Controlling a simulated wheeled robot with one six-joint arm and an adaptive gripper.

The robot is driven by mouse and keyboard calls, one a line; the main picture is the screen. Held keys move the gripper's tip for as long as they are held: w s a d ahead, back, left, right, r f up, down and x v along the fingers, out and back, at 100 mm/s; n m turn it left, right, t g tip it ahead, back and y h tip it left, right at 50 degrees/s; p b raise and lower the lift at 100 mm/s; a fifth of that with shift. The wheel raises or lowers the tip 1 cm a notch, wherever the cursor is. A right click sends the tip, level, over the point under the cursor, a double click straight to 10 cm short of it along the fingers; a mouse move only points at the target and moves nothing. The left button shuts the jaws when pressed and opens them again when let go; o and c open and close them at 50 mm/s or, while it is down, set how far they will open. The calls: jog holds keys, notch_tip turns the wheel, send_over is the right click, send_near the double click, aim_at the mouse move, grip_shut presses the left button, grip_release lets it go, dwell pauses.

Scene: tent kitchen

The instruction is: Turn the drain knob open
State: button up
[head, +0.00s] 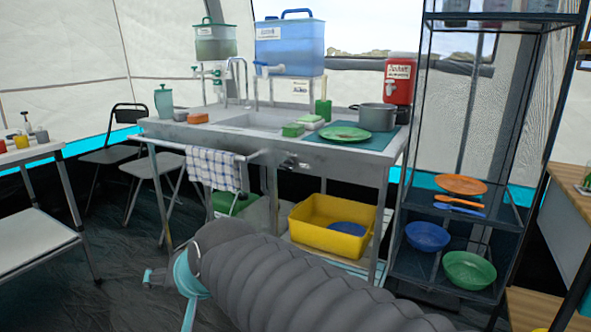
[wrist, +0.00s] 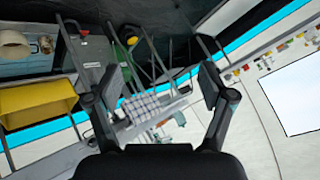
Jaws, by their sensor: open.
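The metal sink unit (head: 345,156) stands in the middle of the head view. A small metal knob (head: 292,161), which looks like the drain knob, sits on its front face, right of the towel rail. Its exact setting is too small to tell. My gripper (wrist: 157,85) shows in the wrist view with its two dark fingers wide apart and nothing between them. It is apart from the sink unit, and the knob cannot be made out in that tilted view. In the head view my grey arm crosses the lower foreground, and the gripper's fingers cannot be made out.
A checked towel (head: 213,169) hangs on the rail left of the knob; it also shows in the wrist view (wrist: 143,107). A yellow tub (head: 328,235) sits on the lower shelf. A dark shelf rack (head: 405,275) stands at right, a side table (head: 38,205) at left.

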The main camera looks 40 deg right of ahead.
jog(key=w+d+r+m+t+h+b, duration=0.35)
jog(key=w+d+m, duration=0.35)
jog(key=w+m, duration=0.4)
jog(key=w+d+r+m+t+h+b, duration=0.25)
jog(key=w+d+r+m+h, duration=0.35)
jog(key=w+m, duration=0.5)
jog(key=m+g+h+b, duration=0.3)
jog(key=m+g+h, duration=0.6)
jog(key=m, duration=1.3)
send_near(286, 166)
jog(key=shift+y, duration=0.25)
jog(key=x, duration=0.7)
jog(key=p+x, duration=0.1)
jog(key=x, duration=0.2)
jog(key=shift+w+d+r, duration=0.15)
jog(key=shift+d+r, duration=0.1)
jog(key=shift+d, duration=0.1)
jog(key=shift+n, duration=0.3)
jog(key=c, duration=1.2)
